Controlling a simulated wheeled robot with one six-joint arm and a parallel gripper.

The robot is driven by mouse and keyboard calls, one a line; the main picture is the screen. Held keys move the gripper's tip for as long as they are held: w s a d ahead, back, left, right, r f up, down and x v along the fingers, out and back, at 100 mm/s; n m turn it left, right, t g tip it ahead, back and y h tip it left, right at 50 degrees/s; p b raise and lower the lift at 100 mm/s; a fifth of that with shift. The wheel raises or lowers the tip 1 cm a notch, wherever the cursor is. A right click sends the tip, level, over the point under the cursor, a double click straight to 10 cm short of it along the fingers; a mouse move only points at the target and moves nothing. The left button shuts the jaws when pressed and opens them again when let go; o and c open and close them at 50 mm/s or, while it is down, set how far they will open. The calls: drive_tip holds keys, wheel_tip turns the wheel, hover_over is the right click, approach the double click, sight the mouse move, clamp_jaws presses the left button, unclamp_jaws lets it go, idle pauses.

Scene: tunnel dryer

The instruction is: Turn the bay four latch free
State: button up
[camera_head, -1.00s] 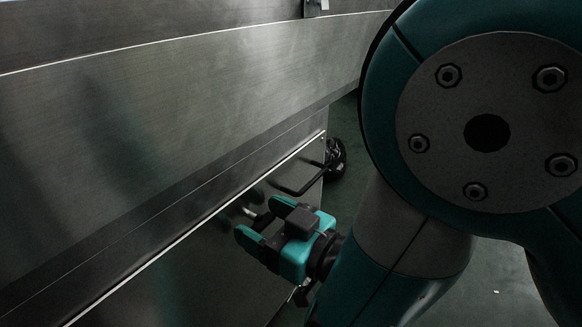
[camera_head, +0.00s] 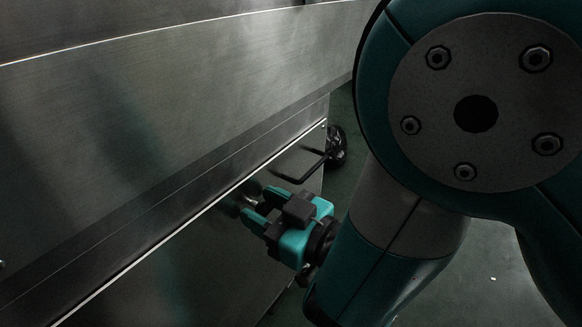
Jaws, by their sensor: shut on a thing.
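My gripper (camera_head: 256,207) reaches leftward to the steel panel below the bright edge strip. Its two teal fingers are shut on a small dark part at the panel, which I take to be the bay four latch (camera_head: 240,201). The fingers and the gripper's dark block hide most of the latch, so its angle cannot be read. No bay number is legible.
A black bar handle (camera_head: 300,165) stands out from the panel just above my gripper. A black caster wheel (camera_head: 337,147) is at the panel's far corner. The large steel dryer wall (camera_head: 180,110) fills the left.

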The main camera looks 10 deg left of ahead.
drive_tip(key=n+p, duration=0.1)
drive_tip(key=n, duration=0.3)
drive_tip(key=shift+r+p, duration=0.1)
drive_tip(key=shift+p, duration=0.2)
drive_tip(key=n, duration=0.4)
drive_tip(key=shift+n+p, duration=0.4)
drive_tip(key=n, duration=0.4)
drive_tip(key=shift+n+b, duration=0.35)
drive_tip(key=shift+n, duration=1.65)
drive_tip(key=o, duration=0.9)
drive_tip(key=shift+s+d+f, duration=0.1)
drive_tip(key=shift+f, duration=0.1)
